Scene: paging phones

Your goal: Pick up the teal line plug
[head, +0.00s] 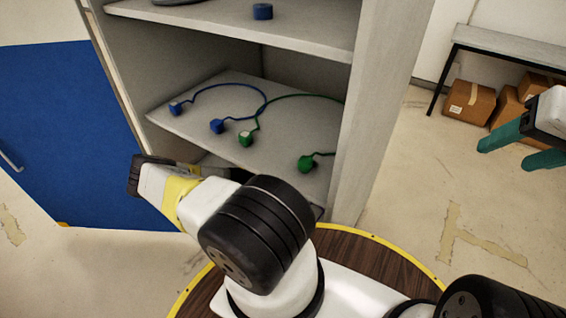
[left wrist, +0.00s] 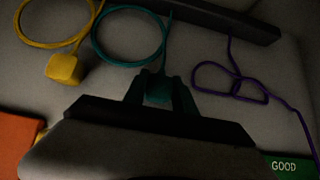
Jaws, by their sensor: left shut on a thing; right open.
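In the left wrist view, the teal line plug (left wrist: 158,92) sits between the two fingers of my left gripper (left wrist: 160,90), which are shut on it. Its teal cord (left wrist: 97,40) runs up from the plug and loops to the left on a pale surface. In the head view, my left arm reaches into the lower part of the shelf unit, and its fingers and the teal plug are hidden there. My right gripper (head: 520,142), with teal fingers, is open and empty at the right edge of the head view, over the floor.
In the left wrist view, a yellow plug (left wrist: 63,68) lies left and a purple cord (left wrist: 240,82) right. In the head view, blue plugs (head: 217,126) and green plugs (head: 306,163) lie on the shelf (head: 190,122) above my left arm. Boxes (head: 468,102) stand under a bench.

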